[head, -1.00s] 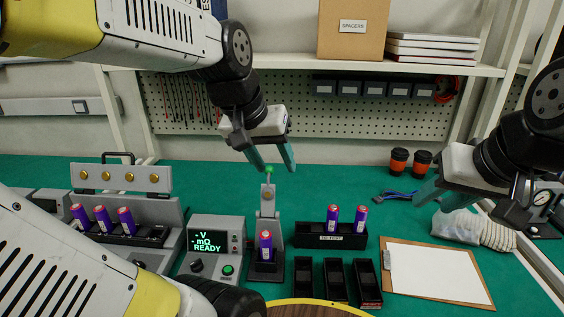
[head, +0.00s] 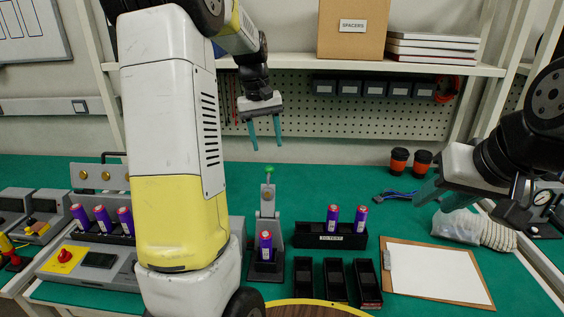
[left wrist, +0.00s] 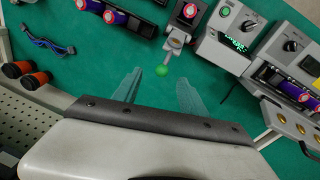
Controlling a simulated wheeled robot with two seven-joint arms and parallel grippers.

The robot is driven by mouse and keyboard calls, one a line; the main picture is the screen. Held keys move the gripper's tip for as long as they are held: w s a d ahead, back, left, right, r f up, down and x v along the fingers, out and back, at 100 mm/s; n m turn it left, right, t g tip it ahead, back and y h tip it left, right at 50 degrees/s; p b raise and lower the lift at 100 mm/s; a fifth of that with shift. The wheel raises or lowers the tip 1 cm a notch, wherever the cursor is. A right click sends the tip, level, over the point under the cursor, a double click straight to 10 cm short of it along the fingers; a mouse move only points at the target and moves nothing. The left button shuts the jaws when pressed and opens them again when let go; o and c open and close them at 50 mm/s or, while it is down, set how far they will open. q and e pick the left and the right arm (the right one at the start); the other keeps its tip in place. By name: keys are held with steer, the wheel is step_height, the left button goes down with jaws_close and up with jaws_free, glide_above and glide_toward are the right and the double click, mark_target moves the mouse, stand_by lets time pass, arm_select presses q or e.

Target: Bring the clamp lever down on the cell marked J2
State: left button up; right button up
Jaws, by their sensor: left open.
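A grey clamp stand (head: 268,208) holds a purple cell (head: 265,245) upright at its foot. Its lever stands upright, topped by a green knob (head: 268,169). I cannot read a J2 mark on the cell. My left gripper (head: 267,146) is open and empty, fingers pointing down, just above the knob in the head view. In the left wrist view the knob (left wrist: 162,70) shows ahead of the gap between the fingers (left wrist: 158,92), not gripped; the cell (left wrist: 188,12) shows beyond it. My right gripper (head: 430,197) is open and empty at the right.
A black tray (head: 310,240) holds two cells right of the clamp, with black holders (head: 336,280) in front. A clipboard (head: 435,272) lies further right.

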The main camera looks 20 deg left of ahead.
arm_select(q)
steer(key=shift+w+a+f+n, duration=0.15)
steer(key=shift+w+a+f, duration=0.2)
steer(key=shift+w+f, duration=0.25)
steer(key=shift+w+a+f+n, duration=0.15)
steer(key=shift+w+a+f, duration=0.15)
steer(key=shift+w+f, duration=0.25)
steer(key=f, duration=0.7)
steer(key=shift+w+d+f, duration=0.15)
steer(key=shift+d+f, duration=0.2)
steer(key=shift+d, duration=0.05)
steer(key=shift+c, duration=0.4)
jaws_close()
steer(key=shift+r, duration=0.1)
